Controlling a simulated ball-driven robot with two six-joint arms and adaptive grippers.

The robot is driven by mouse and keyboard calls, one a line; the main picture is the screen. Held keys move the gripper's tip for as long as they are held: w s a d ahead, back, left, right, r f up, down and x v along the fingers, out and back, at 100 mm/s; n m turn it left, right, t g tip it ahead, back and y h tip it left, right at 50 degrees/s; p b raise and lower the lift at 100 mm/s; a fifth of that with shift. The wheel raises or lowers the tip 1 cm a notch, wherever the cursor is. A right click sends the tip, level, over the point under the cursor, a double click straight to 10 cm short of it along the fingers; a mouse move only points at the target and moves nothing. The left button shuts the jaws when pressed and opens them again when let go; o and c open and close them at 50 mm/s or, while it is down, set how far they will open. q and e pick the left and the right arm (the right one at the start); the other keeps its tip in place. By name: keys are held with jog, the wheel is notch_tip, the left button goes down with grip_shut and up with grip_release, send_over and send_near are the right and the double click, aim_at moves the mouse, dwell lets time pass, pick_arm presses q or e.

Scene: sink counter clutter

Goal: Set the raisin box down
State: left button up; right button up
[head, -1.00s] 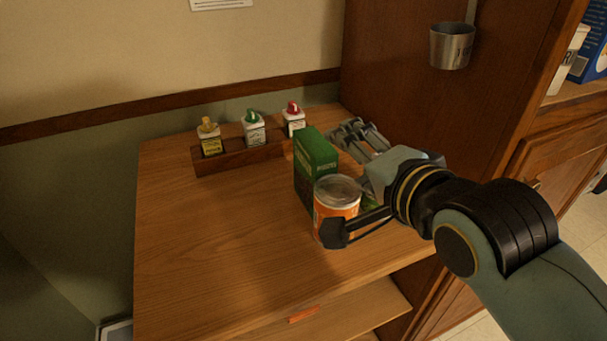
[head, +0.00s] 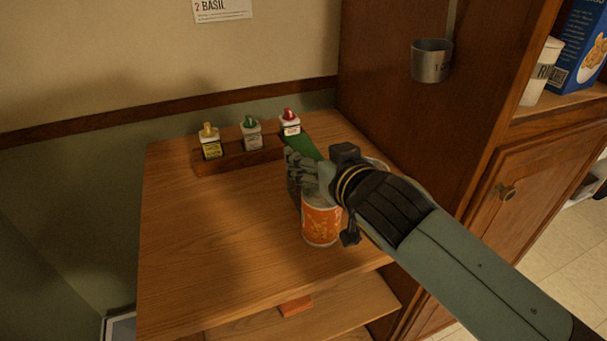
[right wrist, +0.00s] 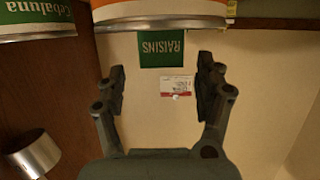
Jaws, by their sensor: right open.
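The raisin box (head: 305,148) is a green carton standing on the wooden counter top, mostly hidden behind my right gripper in the head view. In the right wrist view its green face with the word RAISINS (right wrist: 162,50) shows between the two fingers, beyond a can. My right gripper (head: 302,172) is open, in front of the box and above an orange can (head: 321,222). In the right wrist view the open gripper (right wrist: 161,85) has nothing between its fingertips. My left gripper is not in view.
A wooden rack (head: 238,157) with several small capped bottles stands at the back. A green-labelled can (right wrist: 38,18) shows in the right wrist view. A metal cup (head: 431,62) hangs on the cabinet side. The counter's left and front are clear.

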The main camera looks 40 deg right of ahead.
aim_at(307, 152)
jog(key=p+x, duration=0.1)
jog(key=x, duration=0.3)
jog(key=shift+a, duration=0.1)
jog(key=shift+w+f, duration=0.25)
jog(key=shift+w, duration=0.15)
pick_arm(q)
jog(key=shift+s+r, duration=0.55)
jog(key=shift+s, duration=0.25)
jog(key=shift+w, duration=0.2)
pick_arm(e)
jog(key=shift+r, duration=0.1)
grip_shut()
